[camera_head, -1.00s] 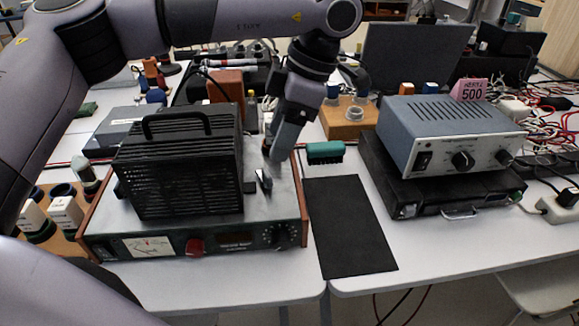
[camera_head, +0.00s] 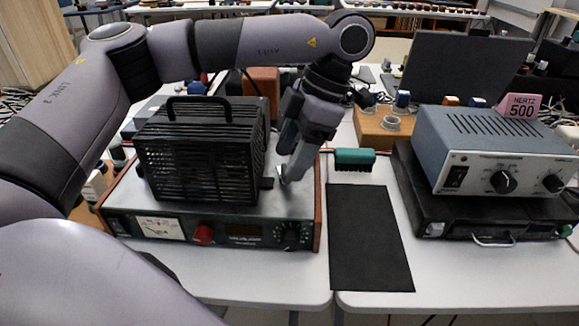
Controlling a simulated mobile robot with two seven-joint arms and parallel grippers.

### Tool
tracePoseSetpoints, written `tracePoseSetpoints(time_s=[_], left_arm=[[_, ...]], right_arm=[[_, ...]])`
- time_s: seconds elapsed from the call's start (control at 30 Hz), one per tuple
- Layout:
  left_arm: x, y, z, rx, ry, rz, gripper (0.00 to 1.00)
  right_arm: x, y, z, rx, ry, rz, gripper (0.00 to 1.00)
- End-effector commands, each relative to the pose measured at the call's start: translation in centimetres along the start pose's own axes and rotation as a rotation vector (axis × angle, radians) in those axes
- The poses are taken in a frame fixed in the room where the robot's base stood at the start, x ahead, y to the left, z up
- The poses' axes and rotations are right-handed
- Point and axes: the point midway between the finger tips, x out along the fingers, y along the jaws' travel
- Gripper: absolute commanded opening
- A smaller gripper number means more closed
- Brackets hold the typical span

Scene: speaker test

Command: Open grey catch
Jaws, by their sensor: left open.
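A black slatted box (camera_head: 200,155) with a top handle stands on a metal-topped instrument (camera_head: 215,237) with wooden sides. A small dark tab (camera_head: 267,183) sticks out at the box's lower right. I cannot make out the grey catch for certain; the small upright lever seen earlier beside the box is now hidden by my left gripper. My left gripper (camera_head: 287,178) is open and points down at the instrument's top, just right of the tab. I cannot tell whether its fingertips touch anything. My right gripper is not in view.
A black mat (camera_head: 369,240) lies right of the instrument, with a green brush (camera_head: 355,160) behind it. A blue-grey power unit (camera_head: 490,150) sits on a black case (camera_head: 440,213) at the right. A pink "HERTZ 500" sign (camera_head: 520,106) stands behind the unit.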

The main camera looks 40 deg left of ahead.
Motion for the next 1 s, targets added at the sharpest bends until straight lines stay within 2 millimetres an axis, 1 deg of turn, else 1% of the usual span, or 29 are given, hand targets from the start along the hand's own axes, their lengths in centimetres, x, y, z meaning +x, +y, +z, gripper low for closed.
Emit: tracePoseSetpoints(time_s=[0.03,0.13,0.23,0.47,0.57,0.6,0.63,0.67,0.83,1.0], left_arm=[[0.9,0.0,0.1,0.001,0.000,-0.002,0.62],[1.7,0.0,0.1,0.000,0.000,-0.001,0.62],[2.0,0.0,0.0,0.000,-0.001,0.000,0.62],[2.0,0.0,0.0,0.000,-0.001,0.001,0.62],[2.0,0.0,0.0,0.000,-0.001,0.001,0.32],[2.0,0.0,0.0,0.000,-0.001,0.001,0.19],[2.0,0.0,0.0,0.000,-0.001,0.001,0.10],[2.0,0.0,0.0,0.000,-0.001,0.001,0.05],[1.9,-0.1,-0.1,0.027,-0.001,0.011,0.06],[1.8,-0.2,-0.1,0.157,-0.001,0.065,0.06]], right_arm=[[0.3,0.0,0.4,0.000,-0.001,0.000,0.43],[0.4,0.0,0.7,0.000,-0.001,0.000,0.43],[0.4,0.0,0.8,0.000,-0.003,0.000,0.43],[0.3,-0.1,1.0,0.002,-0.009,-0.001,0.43],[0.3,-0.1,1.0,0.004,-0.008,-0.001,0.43],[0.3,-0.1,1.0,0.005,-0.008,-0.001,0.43],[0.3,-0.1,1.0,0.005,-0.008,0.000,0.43],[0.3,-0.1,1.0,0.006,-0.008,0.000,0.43],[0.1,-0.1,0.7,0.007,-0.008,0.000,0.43],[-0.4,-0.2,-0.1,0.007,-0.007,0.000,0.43]])
